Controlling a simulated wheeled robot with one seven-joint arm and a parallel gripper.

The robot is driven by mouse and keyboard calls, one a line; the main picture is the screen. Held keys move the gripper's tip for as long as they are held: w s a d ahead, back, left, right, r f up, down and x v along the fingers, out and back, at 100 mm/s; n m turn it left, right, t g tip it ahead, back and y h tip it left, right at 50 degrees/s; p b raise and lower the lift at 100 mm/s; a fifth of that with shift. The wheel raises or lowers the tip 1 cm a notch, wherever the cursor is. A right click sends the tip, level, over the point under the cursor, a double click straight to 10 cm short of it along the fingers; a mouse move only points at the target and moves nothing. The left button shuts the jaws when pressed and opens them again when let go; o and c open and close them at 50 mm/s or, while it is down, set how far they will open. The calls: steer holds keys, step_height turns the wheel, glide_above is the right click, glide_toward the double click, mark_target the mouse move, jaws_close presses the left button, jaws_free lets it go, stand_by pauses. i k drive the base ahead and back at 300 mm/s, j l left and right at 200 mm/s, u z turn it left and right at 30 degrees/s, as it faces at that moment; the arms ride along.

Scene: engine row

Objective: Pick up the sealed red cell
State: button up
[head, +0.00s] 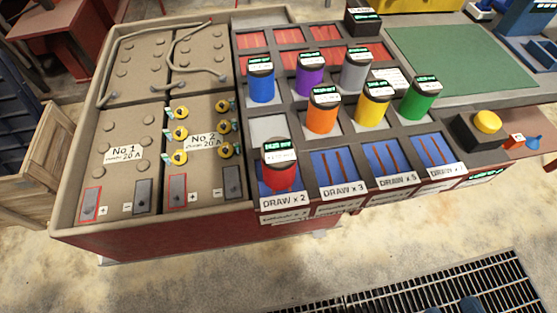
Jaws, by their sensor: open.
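The red cell (281,178) is a short upright cylinder with a dark top and a white-and-green label, its text too small to read. It stands in the front left slot of the dark grey rack (301,144), behind the "DRAW x 2" plate (284,200). I cannot tell from the picture whether it is sealed. My gripper is not in the head view.
Blue (261,84), purple (310,77), grey (355,71), orange (322,115), yellow (373,107) and green (419,102) cells stand behind and right of it. A battery box (90,150) adjoins on the left. A yellow button (487,122) and clear green mat (450,58) are at right.

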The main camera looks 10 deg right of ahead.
mark_target(278, 155)
steer(key=k+j+z, duration=0.15)
steer(key=z, duration=0.2)
steer(key=k+j+z, duration=0.2)
steer(key=j+z, duration=0.15)
steer(key=k+j+z, duration=0.15)
steer(key=z, duration=0.2)
